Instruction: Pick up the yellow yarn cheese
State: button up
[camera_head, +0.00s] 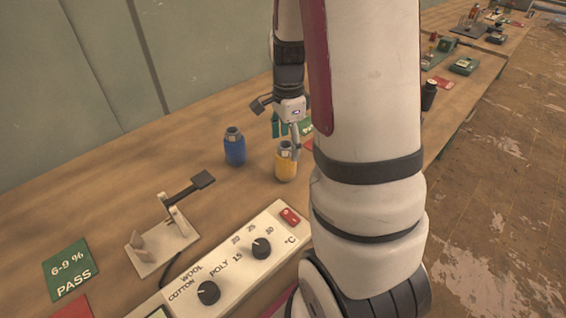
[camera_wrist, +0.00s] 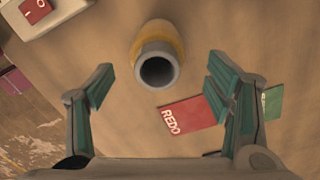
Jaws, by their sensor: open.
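The yellow yarn cheese (camera_head: 286,170) stands upright on the wooden bench, with a grey tube at its top. In the wrist view the yellow yarn cheese (camera_wrist: 160,32) lies above the gap between the fingertips, its tube opening facing the camera. My gripper (camera_head: 286,138) is open and empty, close above the yarn cheese in the head view. In the wrist view my gripper (camera_wrist: 160,82) has its green-padded fingers spread wide, one on each side. No contact with the yarn shows.
A blue yarn cheese (camera_head: 235,148) stands to the left. A control box with knobs (camera_head: 235,262) and a small stand with a dark arm (camera_head: 163,245) are nearer. A red REDO card (camera_wrist: 190,113) lies by the right finger. Bare bench surrounds the blue one.

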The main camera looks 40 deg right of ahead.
aim_at(285, 163)
jog(key=f, duration=0.7)
jog(key=shift+a+f, duration=0.25)
jog(key=shift+a, duration=0.05)
jog(key=c, duration=1.3)
notch_tip(285, 163, up, 10)
